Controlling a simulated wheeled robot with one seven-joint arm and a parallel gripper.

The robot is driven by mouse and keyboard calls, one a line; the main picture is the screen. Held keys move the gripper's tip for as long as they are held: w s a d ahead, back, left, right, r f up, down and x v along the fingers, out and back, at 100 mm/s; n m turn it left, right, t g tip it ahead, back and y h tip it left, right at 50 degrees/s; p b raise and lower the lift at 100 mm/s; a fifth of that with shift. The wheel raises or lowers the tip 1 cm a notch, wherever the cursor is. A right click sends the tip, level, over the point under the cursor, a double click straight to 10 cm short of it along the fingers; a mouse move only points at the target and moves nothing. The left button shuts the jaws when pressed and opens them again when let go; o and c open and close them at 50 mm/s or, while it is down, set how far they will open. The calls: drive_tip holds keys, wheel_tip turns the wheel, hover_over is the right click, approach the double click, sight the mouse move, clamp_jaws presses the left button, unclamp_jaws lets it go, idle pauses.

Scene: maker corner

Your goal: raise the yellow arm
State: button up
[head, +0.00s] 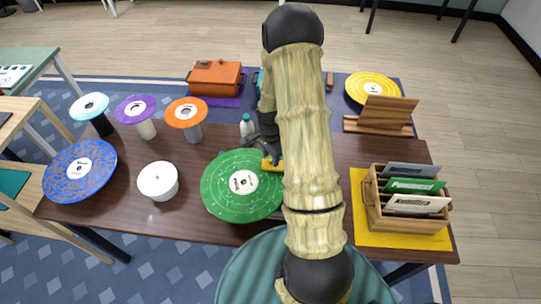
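The yellow arm (271,164) shows as a short yellow piece at the right upper edge of a green record (229,198) with a white label. The rest of it is hidden behind my own arm. My dark gripper (265,152) is directly above and beside the yellow piece, very close to it or touching it. My arm covers most of the gripper, and the fingers are too small to tell whether they are open or closed on it.
A white bottle (246,125) stands just behind the gripper. A wooden crate of sleeves (375,205) and a wooden stand (385,118) are to the right. An orange box (216,78) is behind.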

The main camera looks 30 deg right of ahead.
drive_tip(key=shift+f, duration=0.4)
clamp_jaws()
drive_tip(key=shift+r, duration=0.1)
